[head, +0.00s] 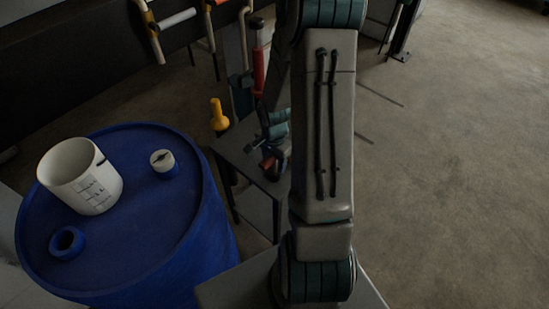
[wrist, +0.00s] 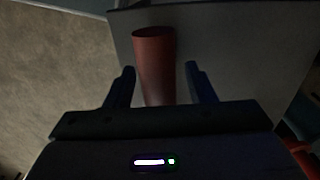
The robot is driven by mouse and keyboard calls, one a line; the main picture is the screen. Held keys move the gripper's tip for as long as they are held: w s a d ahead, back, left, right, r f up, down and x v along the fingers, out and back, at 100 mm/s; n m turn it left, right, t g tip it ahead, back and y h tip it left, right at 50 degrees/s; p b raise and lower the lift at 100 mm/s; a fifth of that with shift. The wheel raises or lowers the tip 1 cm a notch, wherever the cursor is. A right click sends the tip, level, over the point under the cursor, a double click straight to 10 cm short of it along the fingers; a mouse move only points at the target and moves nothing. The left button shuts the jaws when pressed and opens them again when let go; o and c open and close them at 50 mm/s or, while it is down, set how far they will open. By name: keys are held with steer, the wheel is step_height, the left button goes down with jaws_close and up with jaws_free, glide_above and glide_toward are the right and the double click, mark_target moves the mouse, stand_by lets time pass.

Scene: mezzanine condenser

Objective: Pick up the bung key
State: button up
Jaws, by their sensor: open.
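A reddish-brown cylinder (wrist: 154,62), like a handle, shows in the wrist view over a grey surface. I cannot tell for sure that it is the bung key. My gripper (wrist: 159,70) is open, with one finger on each side of the cylinder and visible gaps between. In the head view a small red piece (head: 267,163) shows at the dark bench beside my arm, and it may be the same cylinder. My arm hides much of that area, and my gripper is hard to make out there.
A blue drum (head: 150,245) stands at the left. On it are a white bucket (head: 88,182), a white-capped fitting (head: 162,160) and a blue ring (head: 67,243). A yellow object (head: 219,118) stands by the bench (head: 262,201). The floor (head: 450,170) at right is clear.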

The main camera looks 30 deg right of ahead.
steer(key=shift+f, duration=0.85)
jaws_close()
steer(key=shift+r, duration=0.15)
